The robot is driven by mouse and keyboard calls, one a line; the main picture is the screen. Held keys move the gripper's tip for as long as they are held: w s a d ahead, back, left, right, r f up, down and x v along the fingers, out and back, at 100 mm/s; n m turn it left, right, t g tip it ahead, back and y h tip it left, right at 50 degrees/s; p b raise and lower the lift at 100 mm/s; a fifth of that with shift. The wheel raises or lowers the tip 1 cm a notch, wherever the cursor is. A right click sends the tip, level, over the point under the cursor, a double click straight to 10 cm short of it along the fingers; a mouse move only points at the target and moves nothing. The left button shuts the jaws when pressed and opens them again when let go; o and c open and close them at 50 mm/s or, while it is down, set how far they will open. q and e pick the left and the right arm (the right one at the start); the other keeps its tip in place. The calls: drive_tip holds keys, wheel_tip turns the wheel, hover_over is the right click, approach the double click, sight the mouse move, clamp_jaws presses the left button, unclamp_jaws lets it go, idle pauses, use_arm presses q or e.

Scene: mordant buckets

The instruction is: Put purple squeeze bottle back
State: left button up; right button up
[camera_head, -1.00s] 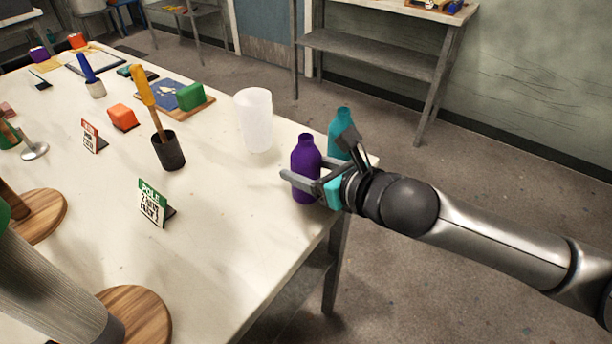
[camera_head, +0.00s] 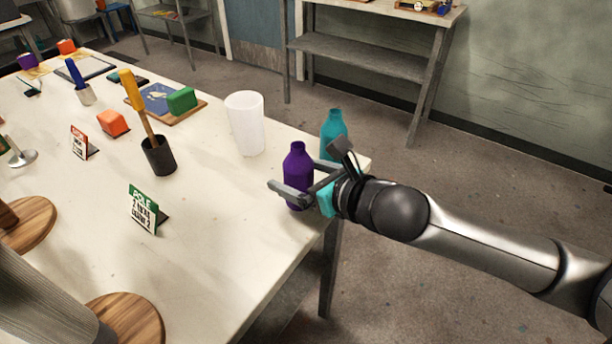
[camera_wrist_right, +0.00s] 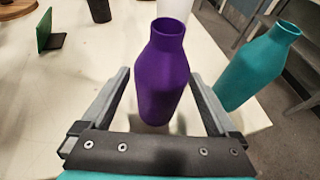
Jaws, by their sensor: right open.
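The purple squeeze bottle (camera_head: 297,172) stands upright near the right edge of the white table. My right gripper (camera_head: 298,187) is open around its body, one finger on each side. In the right wrist view the purple bottle (camera_wrist_right: 163,80) stands between the two fingers (camera_wrist_right: 162,85), with a visible gap on both sides. A teal bottle (camera_head: 333,130) stands just behind it, outside the fingers; in the right wrist view it is at the right (camera_wrist_right: 255,68). My left gripper is not in view.
A white cup (camera_head: 245,122) stands behind and left of the bottles. A dark holder with a yellow-handled tool (camera_head: 158,155) and a green-topped sign (camera_head: 146,210) stand further left. The table (camera_head: 215,265) is clear in front of the sign.

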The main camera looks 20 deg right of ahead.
sight(309, 178)
drive_tip(key=p+v, duration=0.1)
drive_tip(key=v, duration=0.5)
drive_tip(key=shift+s+r, duration=0.2)
drive_tip(key=shift+s, duration=0.05)
drive_tip(key=shift+s+d+r, duration=0.15)
drive_tip(key=shift+s+d, duration=0.05)
drive_tip(key=shift+d, duration=0.05)
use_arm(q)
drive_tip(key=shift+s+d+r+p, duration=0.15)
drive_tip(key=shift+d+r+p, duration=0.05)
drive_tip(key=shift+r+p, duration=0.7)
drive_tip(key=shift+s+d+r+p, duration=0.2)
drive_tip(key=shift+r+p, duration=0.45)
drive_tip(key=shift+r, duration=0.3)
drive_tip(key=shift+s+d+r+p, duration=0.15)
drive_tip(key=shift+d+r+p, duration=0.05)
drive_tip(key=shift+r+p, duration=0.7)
use_arm(e)
drive_tip(key=shift+v, duration=2.45)
